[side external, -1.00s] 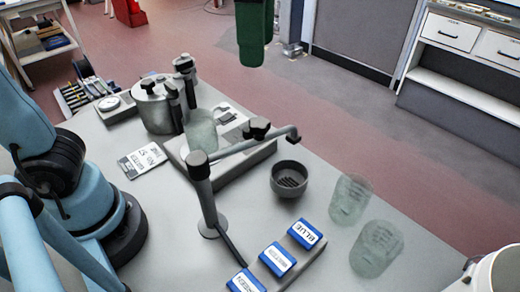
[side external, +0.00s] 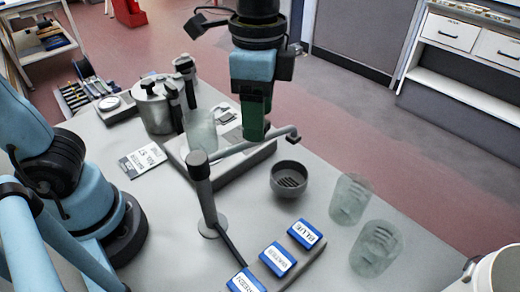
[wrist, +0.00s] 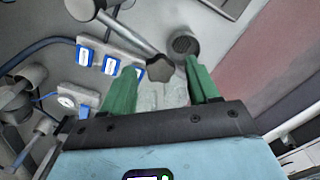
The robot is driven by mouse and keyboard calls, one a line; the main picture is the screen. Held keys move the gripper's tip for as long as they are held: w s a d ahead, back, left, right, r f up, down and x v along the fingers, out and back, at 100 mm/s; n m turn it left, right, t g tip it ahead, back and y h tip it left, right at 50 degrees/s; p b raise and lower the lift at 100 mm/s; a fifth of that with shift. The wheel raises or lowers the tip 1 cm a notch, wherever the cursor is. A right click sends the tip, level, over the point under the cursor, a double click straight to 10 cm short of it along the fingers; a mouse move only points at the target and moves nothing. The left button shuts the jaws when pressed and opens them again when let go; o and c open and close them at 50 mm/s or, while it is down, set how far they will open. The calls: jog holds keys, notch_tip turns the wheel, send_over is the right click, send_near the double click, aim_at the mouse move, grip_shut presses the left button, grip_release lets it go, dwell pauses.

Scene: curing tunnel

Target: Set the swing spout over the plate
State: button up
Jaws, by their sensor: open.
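My gripper (side external: 255,120) has green fingers pointing down at the spout's outer half. In the wrist view my gripper (wrist: 163,82) is open, with the spout's black knob (wrist: 160,68) between the fingers in the picture. I cannot tell whether they touch it.
Two clear glasses (side external: 350,198) (side external: 376,248) stand at the right. Blue labelled blocks (side external: 276,259) lie in front of the post. A metal pot (side external: 155,105) and a dial (side external: 109,103) stand at the back left. A white card (side external: 142,160) lies left of the plate.

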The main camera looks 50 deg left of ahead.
jog(key=shift+f, duration=0.2)
grip_shut()
dwell(0.3)
jog(key=s+a+n, duration=0.5)
jog(key=a+n, duration=0.6)
jog(key=n, duration=0.3)
jog(key=shift+a, duration=0.15)
dwell(0.5)
jog(key=shift+n, duration=0.3)
